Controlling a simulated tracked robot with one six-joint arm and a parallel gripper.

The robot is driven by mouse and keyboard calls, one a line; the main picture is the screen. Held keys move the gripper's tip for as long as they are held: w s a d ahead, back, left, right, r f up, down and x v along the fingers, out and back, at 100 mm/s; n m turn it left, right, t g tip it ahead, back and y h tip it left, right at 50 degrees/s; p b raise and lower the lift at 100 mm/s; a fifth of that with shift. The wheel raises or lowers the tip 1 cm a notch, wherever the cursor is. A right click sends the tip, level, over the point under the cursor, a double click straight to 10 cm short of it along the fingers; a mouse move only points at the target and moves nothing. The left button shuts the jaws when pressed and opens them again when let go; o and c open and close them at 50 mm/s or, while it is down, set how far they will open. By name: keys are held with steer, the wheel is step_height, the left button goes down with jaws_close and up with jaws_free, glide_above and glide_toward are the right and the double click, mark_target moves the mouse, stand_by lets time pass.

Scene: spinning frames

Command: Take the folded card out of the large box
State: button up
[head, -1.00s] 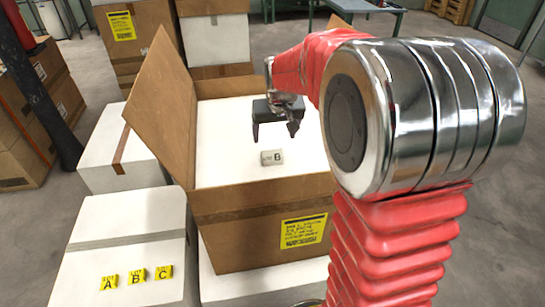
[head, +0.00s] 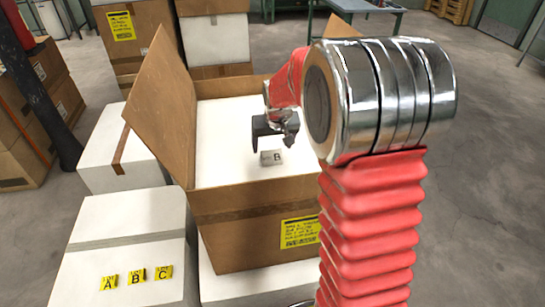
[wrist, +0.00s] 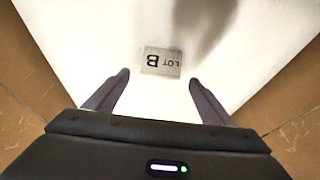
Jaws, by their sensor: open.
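The large box (head: 250,205) is an open brown carton with a yellow label on its front and a flap raised at its left. Its inside is white. The folded card (head: 271,157), small and grey and marked B, sits on the white surface inside the box. My gripper (head: 268,147) is over the inside of the box, close to the card. In the wrist view my gripper (wrist: 158,78) is open, its two dark fingers apart and empty.
A white box (head: 130,225) at the front left bears yellow cards A (head: 109,282), B (head: 137,276) and C (head: 163,272). Another white box (head: 115,160) stands behind it. Stacked cartons (head: 140,35) stand at the back. The floor at right is clear.

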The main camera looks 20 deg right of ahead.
mark_target(271, 155)
steer(key=shift+x, duration=2.25)
steer(key=shift+r, duration=0.1)
steer(key=shift+c, duration=0.4)
steer(key=c, duration=1.1)
